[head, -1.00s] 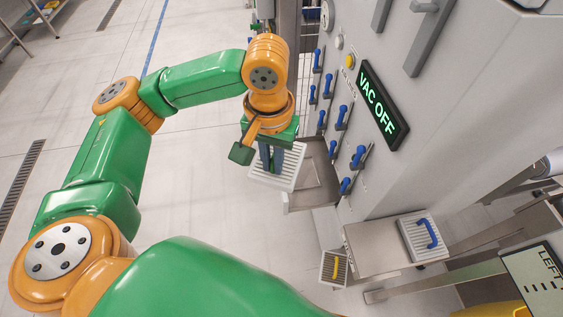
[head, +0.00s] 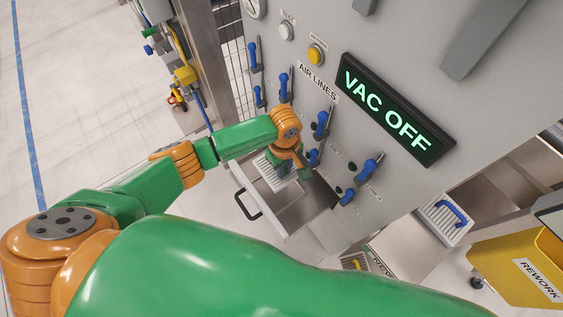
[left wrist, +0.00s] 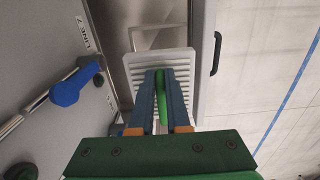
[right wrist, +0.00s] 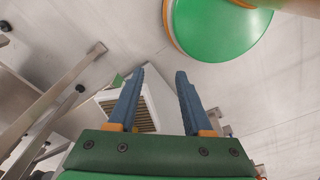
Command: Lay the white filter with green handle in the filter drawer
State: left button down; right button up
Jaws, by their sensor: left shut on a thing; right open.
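I cannot tell whether the filter touches the drawer floor. My right gripper (right wrist: 160,75) is open and empty.
The grey machine panel with blue valve levers (head: 321,125) and a VAC OFF display (head: 393,110) stands close beside the left gripper. A blue-handled filter (head: 441,226), a yellow-handled filter (head: 352,262) and a yellow REWORK bin (head: 515,265) are at the lower right. Floor is clear at left.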

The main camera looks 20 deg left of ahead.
pick_arm(q)
notch_tip(320, 180, down, 12)
jog(key=b, duration=1.1)
jog(key=shift+a+f, duration=0.15)
jog(key=shift+f, duration=0.1)
jog(key=shift+w+f, duration=0.1)
jog(key=shift+f, duration=0.15)
jog(key=shift+f+b, duration=1)
jog(key=shift+f, duration=0.35)
jog(key=c, duration=0.8)
grip_release()
jog(key=shift+r, duration=0.1)
